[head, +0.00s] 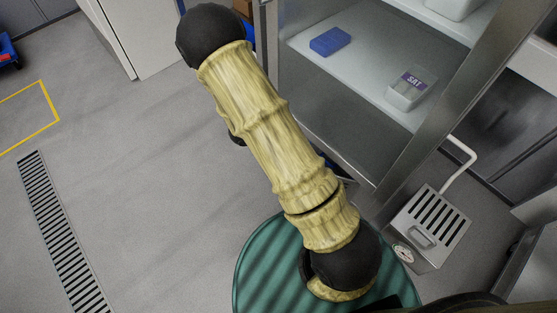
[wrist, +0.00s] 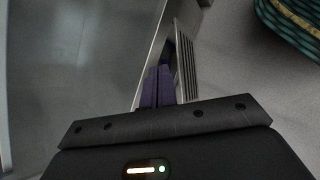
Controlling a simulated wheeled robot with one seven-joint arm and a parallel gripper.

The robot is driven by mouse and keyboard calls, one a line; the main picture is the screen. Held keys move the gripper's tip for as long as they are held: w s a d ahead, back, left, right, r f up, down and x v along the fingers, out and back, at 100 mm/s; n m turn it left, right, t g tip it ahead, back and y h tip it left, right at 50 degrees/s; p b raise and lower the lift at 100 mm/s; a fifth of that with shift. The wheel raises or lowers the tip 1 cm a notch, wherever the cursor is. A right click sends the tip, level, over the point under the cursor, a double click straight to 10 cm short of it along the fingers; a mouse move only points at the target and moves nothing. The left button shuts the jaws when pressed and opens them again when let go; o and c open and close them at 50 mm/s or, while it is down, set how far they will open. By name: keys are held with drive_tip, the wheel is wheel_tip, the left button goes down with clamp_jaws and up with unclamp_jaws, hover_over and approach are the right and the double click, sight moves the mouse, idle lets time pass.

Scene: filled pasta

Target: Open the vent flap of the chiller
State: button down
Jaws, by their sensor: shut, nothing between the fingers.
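The chiller appears to be the steel open-fronted cabinet (head: 330,95) at the upper right of the head view. In the wrist view, a narrow slatted panel (wrist: 187,68), which looks like the vent flap, stands out at an angle from a steel edge (wrist: 155,60). A dark gap shows between them. My gripper (wrist: 163,72) is shut and empty, its purple fingers reaching into this gap beside the inner side of the panel. I cannot tell whether they touch it. In the head view my arm hides the gripper and flap.
A blue box (head: 330,41) and a labelled clear tub (head: 411,88) sit on the cabinet's shelf. A slotted steel box (head: 430,222) with a handle, gauge and white pipe stands at the right.

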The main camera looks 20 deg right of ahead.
drive_tip(key=s+a+r+m+t+y, duration=0.1)
drive_tip(key=s+a+r+m+y, duration=0.1)
drive_tip(key=r, duration=0.4)
drive_tip(key=s+a+r+m+t+y, duration=0.1)
drive_tip(key=s+a+r+m+y, duration=0.1)
drive_tip(key=r+m+y, duration=0.2)
drive_tip(key=s+a+r+m+t+y, duration=0.1)
drive_tip(key=s+a+r+m+y, duration=0.1)
drive_tip(key=r, duration=0.6)
drive_tip(key=shift+m+y, duration=0.8)
drive_tip(key=shift+m, duration=0.2)
drive_tip(key=shift+a, duration=0.2)
